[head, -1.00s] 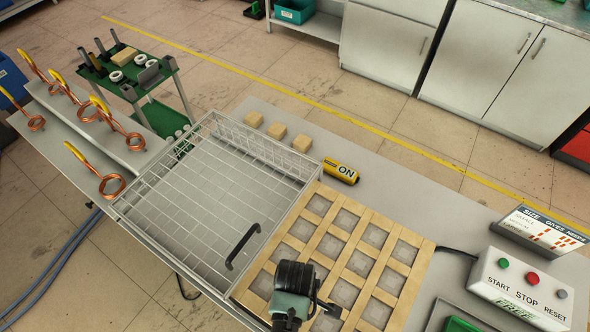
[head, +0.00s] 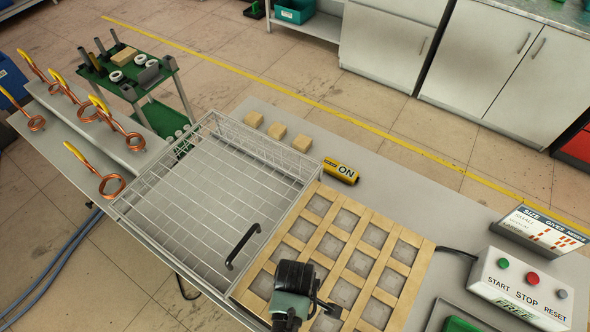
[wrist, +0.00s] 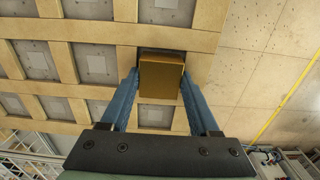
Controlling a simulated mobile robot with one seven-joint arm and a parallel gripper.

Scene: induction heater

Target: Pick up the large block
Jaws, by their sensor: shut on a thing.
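In the wrist view a brown, squarish block (wrist: 161,79) sits between the two blue fingers of my gripper (wrist: 160,88). The fingers are shut on its sides. The block is in front of the wooden grid (wrist: 98,118), over or in one of its cells; I cannot tell whether it is clear of it. In the head view my gripper (head: 293,300) is at the bottom, over the front part of the grid (head: 413,240), and the held block is hidden.
Three small wooden blocks (head: 276,131) stand at the table's back edge beside a yellow ON cylinder (head: 340,171). A wire-mesh tray (head: 190,200) with a black handle (head: 243,246) lies left of the grid. A control box (head: 521,290) stands at right. Copper coils (head: 111,185) are far left.

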